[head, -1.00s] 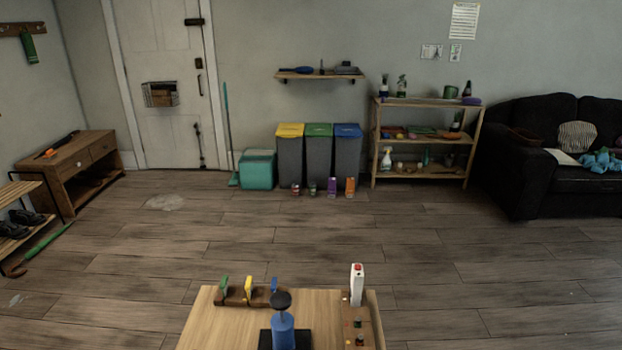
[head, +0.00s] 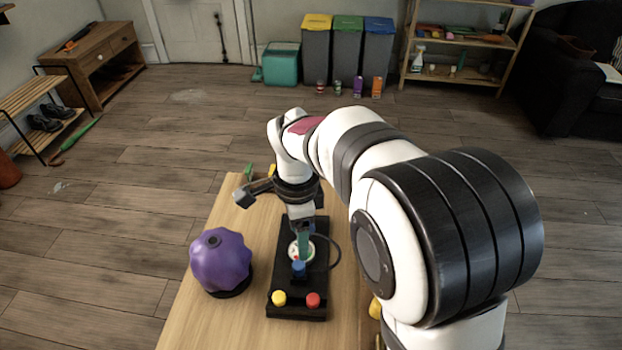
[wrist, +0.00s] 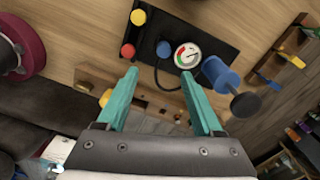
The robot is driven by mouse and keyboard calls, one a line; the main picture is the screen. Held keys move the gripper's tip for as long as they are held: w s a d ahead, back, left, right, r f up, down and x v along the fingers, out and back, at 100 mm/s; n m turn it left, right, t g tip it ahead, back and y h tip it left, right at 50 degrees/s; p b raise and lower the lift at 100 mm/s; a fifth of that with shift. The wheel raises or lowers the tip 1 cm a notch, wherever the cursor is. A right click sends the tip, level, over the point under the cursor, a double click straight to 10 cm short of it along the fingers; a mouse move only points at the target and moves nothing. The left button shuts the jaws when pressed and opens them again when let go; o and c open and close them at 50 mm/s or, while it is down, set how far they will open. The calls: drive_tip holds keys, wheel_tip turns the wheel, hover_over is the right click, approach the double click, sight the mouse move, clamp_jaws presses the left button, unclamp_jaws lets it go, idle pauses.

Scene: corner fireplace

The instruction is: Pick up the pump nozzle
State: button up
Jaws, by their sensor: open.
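The pump's black base (head: 297,303) lies on the wooden table, and its corner shows in the wrist view (wrist: 185,12). It carries a round gauge (wrist: 187,56), a small blue piece (wrist: 165,49), a yellow knob (wrist: 138,17) and a red knob (wrist: 128,51). The blue pump cylinder (wrist: 219,73) has a black handle. A thin black hose (wrist: 157,80) loops out near the blue piece. That piece may be the nozzle; I cannot tell surely. My gripper (wrist: 159,72) is open with teal fingers over the base's edge. In the head view, my gripper (head: 303,257) partly covers the gauge.
A purple lobed object (head: 220,262) on a dark foot stands left of the base. A wooden holder (wrist: 90,76) with small items lies below the base in the wrist view. A rack with coloured pieces (wrist: 285,56) is at right. Bare tabletop (head: 190,325) shows at front left.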

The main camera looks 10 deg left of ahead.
sight(299, 264)
drive_tip(key=f, duration=1.2)
drive_tip(key=shift+w+a+f, duration=0.2)
drive_tip(key=shift+w+a, duration=0.05)
drive_tip(key=shift+w, duration=0.05)
clamp_jaws()
